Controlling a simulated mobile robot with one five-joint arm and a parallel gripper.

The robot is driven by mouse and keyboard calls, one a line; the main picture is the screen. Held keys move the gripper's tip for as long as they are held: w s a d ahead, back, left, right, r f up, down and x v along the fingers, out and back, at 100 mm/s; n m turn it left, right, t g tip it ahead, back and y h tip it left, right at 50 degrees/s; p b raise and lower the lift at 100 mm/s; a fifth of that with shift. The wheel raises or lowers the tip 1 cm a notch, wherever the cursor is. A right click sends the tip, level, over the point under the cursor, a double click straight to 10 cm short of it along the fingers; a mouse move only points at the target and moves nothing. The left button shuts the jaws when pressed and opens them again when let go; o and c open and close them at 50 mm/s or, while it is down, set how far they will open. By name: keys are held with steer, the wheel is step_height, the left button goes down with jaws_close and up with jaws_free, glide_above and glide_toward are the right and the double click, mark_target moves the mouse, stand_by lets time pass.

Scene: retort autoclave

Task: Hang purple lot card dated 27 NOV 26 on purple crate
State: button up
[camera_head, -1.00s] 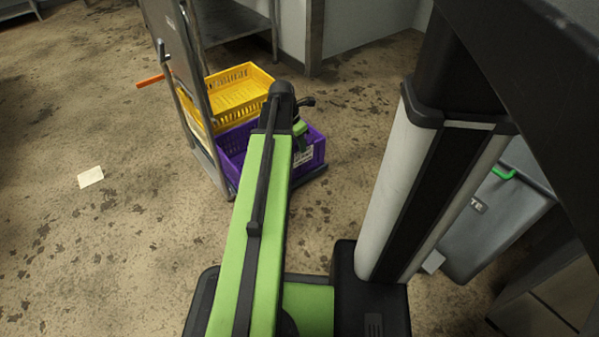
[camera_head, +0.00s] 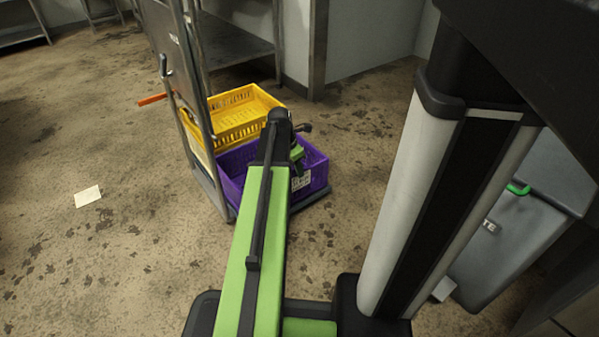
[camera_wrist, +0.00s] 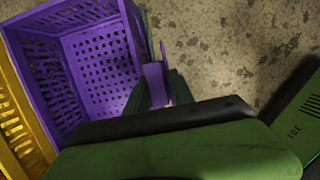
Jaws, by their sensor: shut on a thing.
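The purple crate (camera_head: 233,163) stands low on a cart, beside a yellow crate, and looks empty in the wrist view (camera_wrist: 100,65). My gripper (camera_wrist: 157,88) is shut on a purple card (camera_wrist: 154,82), held at the crate's right-hand wall in the wrist view. I cannot tell whether the card touches the wall, and its date cannot be read. In the head view, my gripper (camera_head: 298,153) is over the crate's near right side, partly hidden by my arm. A white printed label (camera_head: 302,180) shows on the crate's outer face there.
The yellow crate (camera_head: 245,108) sits directly behind the purple one. The cart's upright metal frame (camera_head: 195,95) stands to the left. A pale sheet (camera_head: 88,196) lies on the floor at left. A grey bin (camera_head: 505,240) stands at right. Floor right of the crate is clear.

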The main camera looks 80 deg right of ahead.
steer(key=w+d+f+b, duration=0.2)
steer(key=w+d+f, duration=0.1)
steer(key=shift+d+b, duration=0.3)
steer(key=shift+b, duration=0.05)
steer(key=shift+a+f+b, duration=0.1)
steer(key=shift+f+b, duration=0.25)
steer(key=shift+b, duration=0.05)
stand_by(0.4)
steer(key=o, duration=0.7)
steer(key=shift+r, duration=0.15)
steer(key=p+v, duration=1.7)
